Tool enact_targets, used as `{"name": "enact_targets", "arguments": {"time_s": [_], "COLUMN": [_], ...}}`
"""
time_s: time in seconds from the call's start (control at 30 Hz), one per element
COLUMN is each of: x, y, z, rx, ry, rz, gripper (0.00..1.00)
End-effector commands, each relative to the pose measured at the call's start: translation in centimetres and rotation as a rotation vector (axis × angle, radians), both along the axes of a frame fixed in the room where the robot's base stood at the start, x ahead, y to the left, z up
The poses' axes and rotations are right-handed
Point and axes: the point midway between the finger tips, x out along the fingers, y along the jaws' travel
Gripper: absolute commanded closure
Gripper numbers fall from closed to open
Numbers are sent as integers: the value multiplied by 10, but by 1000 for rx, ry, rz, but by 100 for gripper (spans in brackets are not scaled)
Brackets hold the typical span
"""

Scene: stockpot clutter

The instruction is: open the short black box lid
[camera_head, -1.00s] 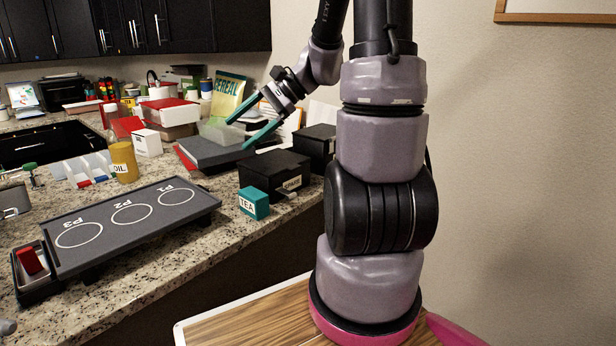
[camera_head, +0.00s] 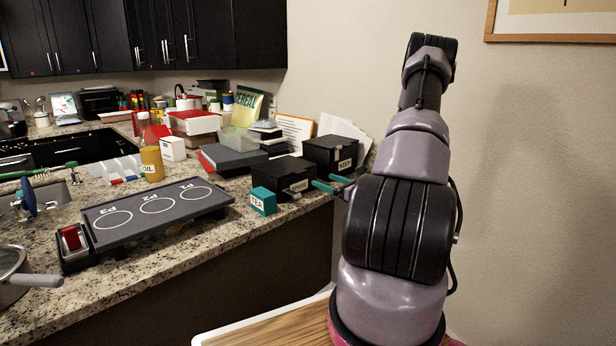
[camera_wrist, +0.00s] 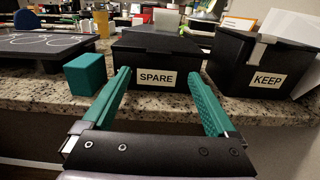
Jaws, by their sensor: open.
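The short black box (camera_head: 283,172), labelled SPARE, stands near the counter's front edge with its flat lid down. In the wrist view the SPARE box (camera_wrist: 158,62) is straight ahead. My gripper (camera_head: 328,182) is open and empty, at the counter edge in front of the boxes. In the wrist view the teal fingers of my gripper (camera_wrist: 160,74) are spread on either side of the SPARE label, with no clear contact. A taller black box (camera_head: 333,153), labelled KEEP, stands to the right. It shows in the wrist view (camera_wrist: 258,70) with a grey strip on its front.
A teal TEA box (camera_head: 263,201) stands left of the SPARE box. A dark grey flat case (camera_head: 233,159) lies behind it. A tray with printed circles (camera_head: 155,210) is at left. Papers (camera_head: 345,128) stand behind the KEEP box. The floor side before the counter is open.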

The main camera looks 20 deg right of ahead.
Motion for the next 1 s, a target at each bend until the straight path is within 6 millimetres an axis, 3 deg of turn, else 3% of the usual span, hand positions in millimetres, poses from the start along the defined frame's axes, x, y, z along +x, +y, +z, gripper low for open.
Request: {"name": "enact_targets", "arguments": {"time_s": [0.5, 0.93, 0.97, 1.0], "x": [82, 94, 94, 94], "y": [32, 35, 35, 35], "z": [1, 1, 1, 1], "rx": [-2, -1, -1, -1], "ry": [-2, 0, 0, 0], "rz": [7, 5, 5, 5], "gripper": [7, 7, 11, 27]}}
